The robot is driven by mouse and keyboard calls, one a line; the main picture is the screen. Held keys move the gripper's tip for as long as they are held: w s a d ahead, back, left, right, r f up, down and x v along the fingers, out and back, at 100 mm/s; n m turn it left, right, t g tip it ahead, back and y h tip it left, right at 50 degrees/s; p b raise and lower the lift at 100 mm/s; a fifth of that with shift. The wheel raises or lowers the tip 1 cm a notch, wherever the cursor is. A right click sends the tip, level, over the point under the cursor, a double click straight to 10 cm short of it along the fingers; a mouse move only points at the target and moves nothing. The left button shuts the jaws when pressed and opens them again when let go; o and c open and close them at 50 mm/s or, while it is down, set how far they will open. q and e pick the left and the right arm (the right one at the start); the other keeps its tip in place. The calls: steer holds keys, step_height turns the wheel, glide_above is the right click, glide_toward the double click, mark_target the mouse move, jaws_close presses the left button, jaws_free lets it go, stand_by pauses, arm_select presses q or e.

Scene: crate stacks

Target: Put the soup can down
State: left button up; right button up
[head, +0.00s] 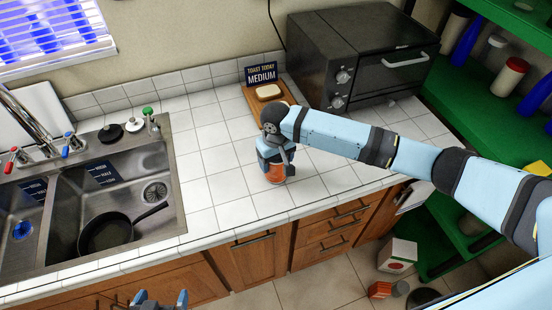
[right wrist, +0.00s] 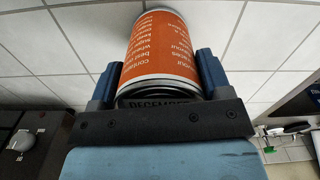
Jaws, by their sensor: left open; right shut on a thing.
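The soup can (head: 275,173) has an orange label and is at the white tiled counter (head: 222,188), between the sink and the toaster oven. My right gripper (head: 274,158) comes down over it and is shut on it. In the right wrist view the can (right wrist: 162,50) sits between the two blue fingers of the right gripper (right wrist: 158,75), its label text upside down. I cannot tell whether its base touches the tiles. My left gripper (head: 160,300) is open and empty at the bottom edge of the head view, in front of the counter.
A sink (head: 165,160) with a black pan (head: 105,233) is at left. A black toaster oven (head: 365,60) stands at the back right. A board with bread (head: 270,92) and a "Toast today medium" sign (head: 261,74) is behind the can. Tiles left of the can are clear.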

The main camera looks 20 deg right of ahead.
steer(key=o, duration=1.2)
steer(key=shift+f, duration=0.1)
